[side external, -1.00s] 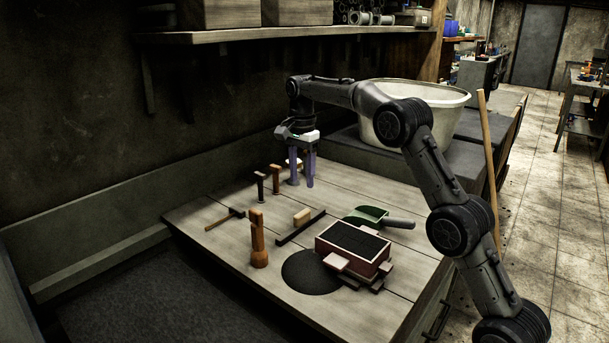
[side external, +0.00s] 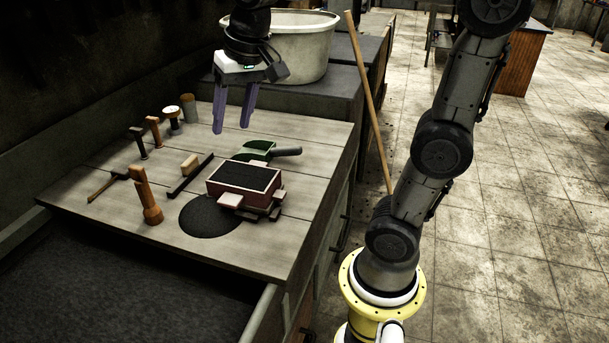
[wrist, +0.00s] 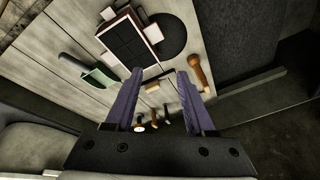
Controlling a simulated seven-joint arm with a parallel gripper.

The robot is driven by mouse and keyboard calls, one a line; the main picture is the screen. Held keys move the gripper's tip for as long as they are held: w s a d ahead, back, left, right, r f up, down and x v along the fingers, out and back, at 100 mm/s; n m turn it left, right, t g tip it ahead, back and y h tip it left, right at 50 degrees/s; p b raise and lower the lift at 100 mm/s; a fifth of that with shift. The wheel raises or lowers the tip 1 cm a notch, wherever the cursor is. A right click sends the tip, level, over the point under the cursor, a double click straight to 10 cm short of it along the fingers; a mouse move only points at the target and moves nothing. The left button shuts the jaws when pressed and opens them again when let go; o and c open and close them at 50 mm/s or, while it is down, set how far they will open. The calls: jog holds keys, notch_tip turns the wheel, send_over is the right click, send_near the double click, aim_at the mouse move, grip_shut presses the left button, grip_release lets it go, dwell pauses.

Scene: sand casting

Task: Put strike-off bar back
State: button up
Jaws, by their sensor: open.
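The strike-off bar (side external: 180,186) is a long dark bar with a light wooden block, its grip (side external: 190,164), beside it. It lies on the wooden table left of the red-sided moulding box (side external: 220,192), apart from it. The box is filled level with black sand. My gripper (side external: 231,129) is open and empty, with its purple fingers pointing down above the back of the table. In the wrist view the bar's wooden block (wrist: 152,88) shows between the fingers (wrist: 160,74), at a distance below them. Part of the bar is hard to make out there.
A green scoop (side external: 257,150) lies behind the box. A dark sand patch (side external: 208,217) lies before it. A wooden rammer (side external: 146,196) stands left of the bar, a small hammer-like tool (side external: 108,183) farther left. Several upright tools line the back left. A white tub (side external: 300,45) stands behind.

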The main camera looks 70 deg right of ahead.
jog(key=s+a+f+n+t, duration=0.1)
jog(key=s+f+n, duration=0.2)
jog(key=s, duration=0.4)
jog(key=s+a+f+n+t, duration=0.1)
jog(key=s+a+f+n, duration=0.1)
jog(key=s, duration=0.5)
notch_tip(320, 180, down, 3)
jog(key=shift+s+r+n, duration=0.15)
jog(key=shift+s+n, duration=0.05)
jog(key=shift+n, duration=0.6)
